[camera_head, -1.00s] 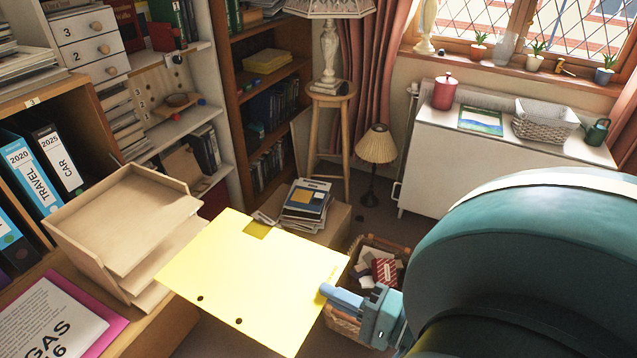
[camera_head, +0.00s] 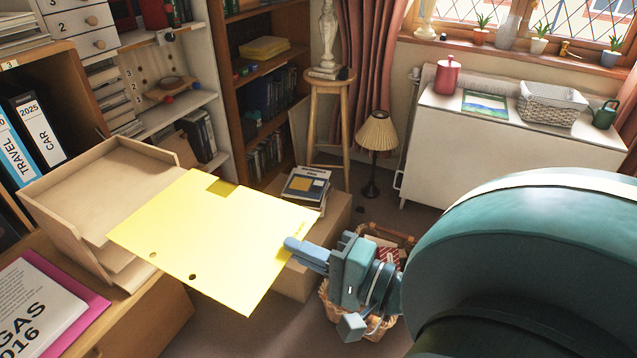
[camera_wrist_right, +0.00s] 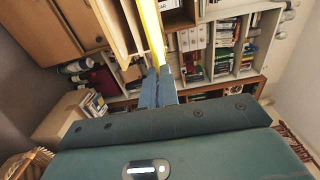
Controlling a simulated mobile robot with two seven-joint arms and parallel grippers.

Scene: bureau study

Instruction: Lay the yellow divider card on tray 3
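The yellow divider card (camera_head: 215,240) is a flat sheet with a tab and punched holes. My right gripper (camera_head: 303,253) is shut on its right edge and holds it raised. In the right wrist view the card (camera_wrist_right: 152,35) shows nearly edge-on between the fingers (camera_wrist_right: 158,88). A pale wooden stack of letter trays (camera_head: 58,222) stands on the desk at left. The card's left part covers the stack's right front side in the head view; whether they touch I cannot tell. The top tray looks empty. No number is readable on the trays. My left gripper is not in view.
A pink folder with a white sheet (camera_head: 35,300) lies in front of the trays. Binders (camera_head: 38,130) stand in a cubby labelled 3 behind them. A box with books (camera_head: 307,187) and a wicker basket (camera_head: 345,315) stand on the floor beyond the card.

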